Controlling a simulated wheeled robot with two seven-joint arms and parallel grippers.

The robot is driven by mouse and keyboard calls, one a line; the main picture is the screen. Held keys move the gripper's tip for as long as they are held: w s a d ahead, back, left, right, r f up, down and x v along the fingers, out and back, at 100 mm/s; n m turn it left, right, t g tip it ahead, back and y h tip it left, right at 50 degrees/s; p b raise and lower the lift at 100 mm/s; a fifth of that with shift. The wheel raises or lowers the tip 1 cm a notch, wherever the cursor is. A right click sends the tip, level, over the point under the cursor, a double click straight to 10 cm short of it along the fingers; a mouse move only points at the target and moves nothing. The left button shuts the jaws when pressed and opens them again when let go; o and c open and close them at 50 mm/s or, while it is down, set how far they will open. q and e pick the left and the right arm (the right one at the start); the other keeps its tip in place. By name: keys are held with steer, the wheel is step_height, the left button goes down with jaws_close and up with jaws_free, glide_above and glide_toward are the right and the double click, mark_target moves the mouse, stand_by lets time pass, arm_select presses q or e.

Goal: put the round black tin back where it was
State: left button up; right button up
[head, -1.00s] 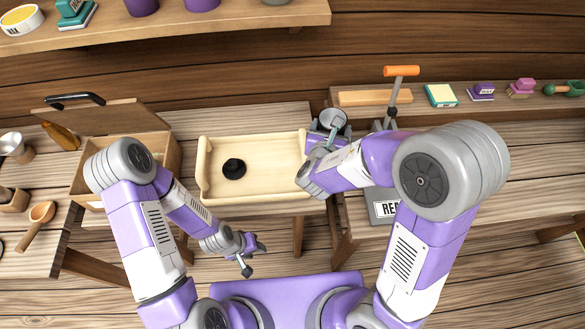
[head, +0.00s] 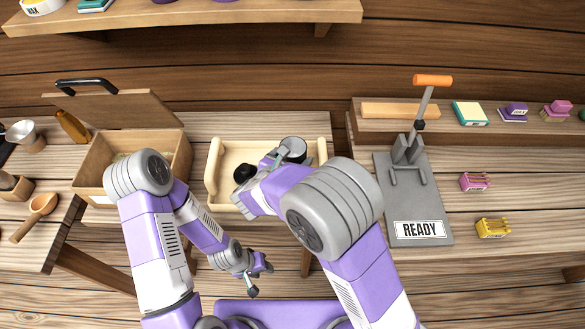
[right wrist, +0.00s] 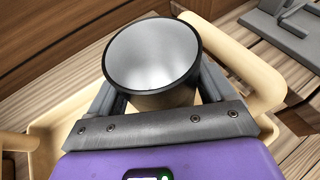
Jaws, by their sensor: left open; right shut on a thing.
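A round tin (head: 293,148) with a dark side and a grey top is in my right gripper (head: 268,160), over the right part of the cream tray (head: 212,178). In the right wrist view the tin (right wrist: 152,55) shows a silvery disc top with a black rim, between the two fingers of the gripper (right wrist: 155,100). I cannot tell if the tin touches the tray floor. My left gripper (head: 256,280) is open and empty, in front of the tray and below it.
A wooden box (head: 88,180) with its lid raised stands left of the tray. The bench around these racks is clear.

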steer(key=shift+f+b, duration=0.45)
steer(key=shift+f, duration=1.45)
steer(key=shift+f, duration=0.15)
steer(key=o, duration=1)
